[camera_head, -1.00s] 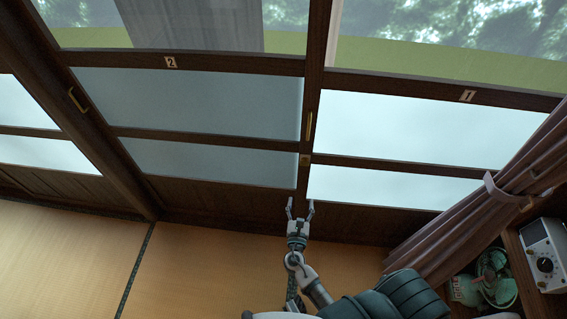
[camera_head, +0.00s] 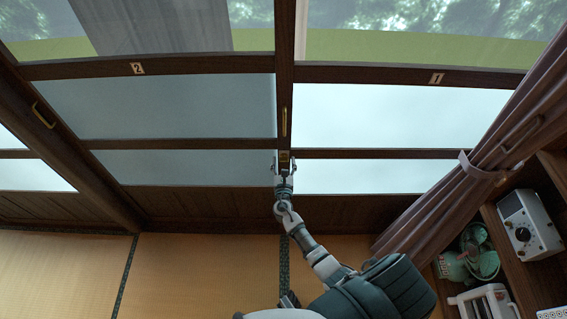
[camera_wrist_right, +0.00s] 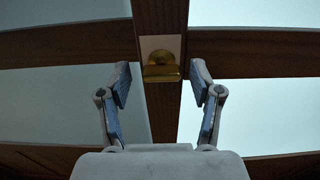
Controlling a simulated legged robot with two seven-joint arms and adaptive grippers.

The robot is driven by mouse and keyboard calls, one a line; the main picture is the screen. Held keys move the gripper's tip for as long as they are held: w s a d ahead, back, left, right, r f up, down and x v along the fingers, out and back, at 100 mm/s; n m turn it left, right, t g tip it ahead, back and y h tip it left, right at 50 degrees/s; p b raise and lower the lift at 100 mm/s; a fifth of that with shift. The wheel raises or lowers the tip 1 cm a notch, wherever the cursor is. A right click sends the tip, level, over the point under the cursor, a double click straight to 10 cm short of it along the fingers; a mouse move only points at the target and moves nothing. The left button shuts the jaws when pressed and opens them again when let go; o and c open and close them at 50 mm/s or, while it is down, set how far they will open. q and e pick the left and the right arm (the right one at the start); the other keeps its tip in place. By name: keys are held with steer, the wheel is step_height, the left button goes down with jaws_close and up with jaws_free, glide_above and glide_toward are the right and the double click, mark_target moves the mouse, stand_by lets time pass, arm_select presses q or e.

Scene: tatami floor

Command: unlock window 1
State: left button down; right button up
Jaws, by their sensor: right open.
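Window 1 (camera_head: 400,118) is the frosted and clear sliding panel on the right, marked with a "1" label (camera_head: 437,78). A small brass lock (camera_head: 284,156) sits on the dark post where the two windows meet; in the right wrist view the brass lock (camera_wrist_right: 161,68) shows on a pale plate. My right gripper (camera_head: 284,163) is at the lock in the head view. In the right wrist view its fingers (camera_wrist_right: 159,84) are open, one on each side of the lock, with nothing between them visibly gripped.
Window 2 (camera_head: 160,105) is on the left, with a brass handle (camera_head: 43,115) on the post beside it. A long brass pull (camera_head: 284,122) is above the lock. A tied curtain (camera_head: 470,170) hangs at right, near shelves with a radio (camera_head: 529,222) and a green fan (camera_head: 479,252).

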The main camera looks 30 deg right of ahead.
arm_select(q)
steer(key=shift+s+a, duration=0.1)
arm_select(e)
steer(key=c, duration=1.1)
arm_select(q)
steer(key=shift+s+f, duration=0.1)
steer(key=shift+s, duration=0.15)
arm_select(e)
steer(key=shift+c, duration=0.2)
